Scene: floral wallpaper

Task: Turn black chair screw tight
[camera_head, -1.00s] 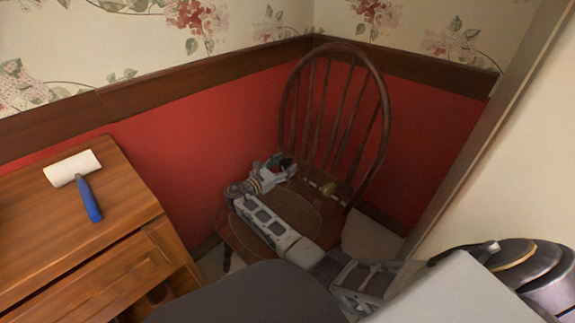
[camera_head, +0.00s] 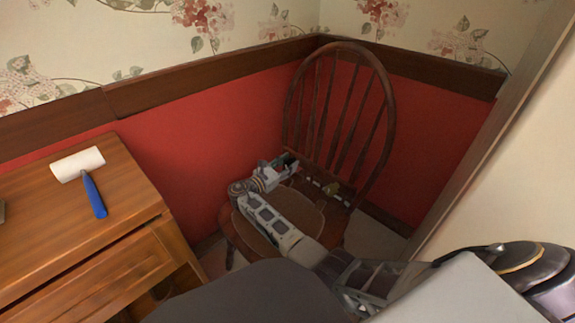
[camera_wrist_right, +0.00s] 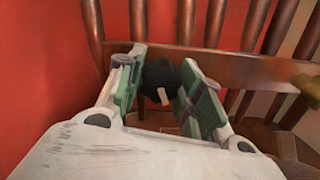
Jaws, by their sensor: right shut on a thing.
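The wooden chair (camera_head: 386,100) with a spindle back stands in the corner by the red wall. My right gripper (camera_head: 288,163) reaches over the seat to the low rail of the chair back. In the right wrist view, the black chair screw (camera_wrist_right: 166,74) is a dark knob with a pale mark, at the wooden rail. The green-padded fingers of my right gripper (camera_wrist_right: 166,84) are on either side of it, shut on it. In the head view my own gripper largely hides the black screw. My left gripper is not in view.
A yellowish knob (camera_head: 331,188) sits on the chair to the right of my gripper; it also shows in the right wrist view (camera_wrist_right: 306,83). A wooden cabinet (camera_head: 130,190) at left bears a blue-handled lint roller (camera_head: 93,195). Walls close in behind the chair.

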